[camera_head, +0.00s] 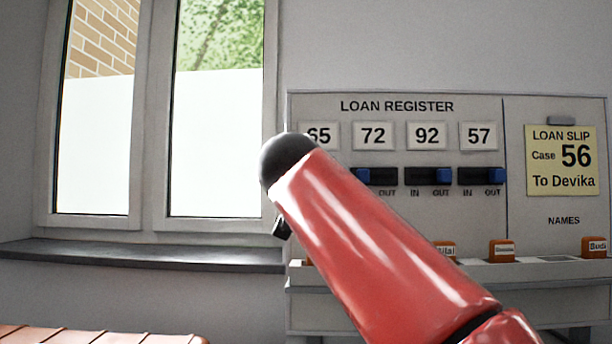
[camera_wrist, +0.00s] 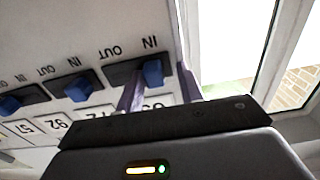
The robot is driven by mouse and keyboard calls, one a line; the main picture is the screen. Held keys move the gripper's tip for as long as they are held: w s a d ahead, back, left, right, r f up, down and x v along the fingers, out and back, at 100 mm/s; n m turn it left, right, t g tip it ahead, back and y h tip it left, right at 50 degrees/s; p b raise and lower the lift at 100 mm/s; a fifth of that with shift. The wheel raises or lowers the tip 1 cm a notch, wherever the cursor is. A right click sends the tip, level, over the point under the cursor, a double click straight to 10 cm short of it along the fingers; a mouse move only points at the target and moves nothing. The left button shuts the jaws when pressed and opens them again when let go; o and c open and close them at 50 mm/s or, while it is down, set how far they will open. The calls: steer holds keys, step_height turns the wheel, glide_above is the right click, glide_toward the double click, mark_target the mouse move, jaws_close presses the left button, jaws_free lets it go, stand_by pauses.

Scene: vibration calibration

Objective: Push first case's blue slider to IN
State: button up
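The first case, 65 (camera_head: 320,135), is at the left end of the loan register in the head view. My red arm hides its slider there. In the upside-down wrist view, the first blue slider (camera_wrist: 152,72) sits toward the IN end of its dark track (camera_wrist: 118,75). My gripper (camera_wrist: 160,72) has its two fingers apart, one on each side of this knob. The finger on the OUT side is very close to the knob; I cannot tell whether it touches. The gripper holds nothing that I can see.
The second slider, under 72, has its blue knob (camera_head: 361,175) at IN. The third (camera_head: 444,175) and fourth (camera_head: 498,175) knobs are at OUT. A yellow loan slip (camera_head: 561,160) reads case 56. Orange name blocks (camera_head: 502,251) stand on the ledge below. A window is at left.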

steer(key=shift+o, duration=0.2)
steer(key=s+b, duration=0.2)
steer(key=s, duration=0.5)
steer(key=shift+s, duration=0.4)
steer(key=shift+d, duration=0.1)
